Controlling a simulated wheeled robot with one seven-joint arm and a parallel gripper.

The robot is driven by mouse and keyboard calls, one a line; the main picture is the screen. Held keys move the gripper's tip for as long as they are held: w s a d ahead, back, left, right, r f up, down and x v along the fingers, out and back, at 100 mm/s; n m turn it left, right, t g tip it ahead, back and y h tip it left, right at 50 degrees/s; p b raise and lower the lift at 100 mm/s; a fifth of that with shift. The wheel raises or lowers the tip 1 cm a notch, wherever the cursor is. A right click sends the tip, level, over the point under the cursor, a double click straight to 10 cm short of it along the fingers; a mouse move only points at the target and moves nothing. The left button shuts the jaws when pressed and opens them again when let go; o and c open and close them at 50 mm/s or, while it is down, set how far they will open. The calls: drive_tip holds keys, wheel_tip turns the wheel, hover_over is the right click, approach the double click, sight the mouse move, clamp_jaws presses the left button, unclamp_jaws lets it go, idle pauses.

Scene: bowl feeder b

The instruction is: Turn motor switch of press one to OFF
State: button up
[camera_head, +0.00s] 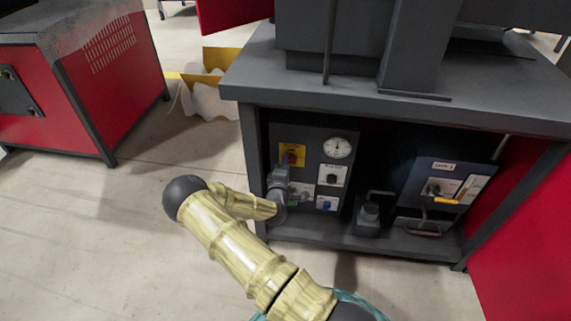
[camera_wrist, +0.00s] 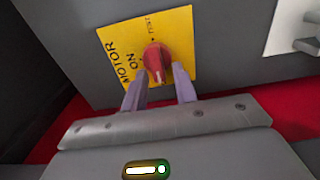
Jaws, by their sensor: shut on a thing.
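The motor switch is a red rotary knob (camera_wrist: 157,62) on a yellow plate (camera_wrist: 185,30) in the wrist view. The plate carries the words MOTOR and ON at left of the knob; smaller lettering above it is hard to read. My gripper (camera_wrist: 161,76) has its two purple fingers on either side of the knob and is shut on it. In the head view, the yellow plate (camera_head: 299,147) sits at the upper left of a grey control panel under the press table, and my gripper (camera_head: 279,174) is right in front of it, hiding part of the panel.
The panel also has a round gauge (camera_head: 337,147) and white-plated switches (camera_head: 333,175). Right of it stand a dark grey block (camera_head: 368,213) and a tilted second control box (camera_head: 447,187). The table top (camera_head: 262,75) overhangs my gripper.

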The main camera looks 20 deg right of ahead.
drive_tip(key=shift+s+d+f, duration=0.15)
drive_tip(key=o, duration=0.6)
drive_tip(key=p+v, duration=0.5)
drive_tip(key=v, duration=1.2)
drive_tip(key=shift+s+a, duration=0.1)
drive_tip(key=shift+a, duration=0.15)
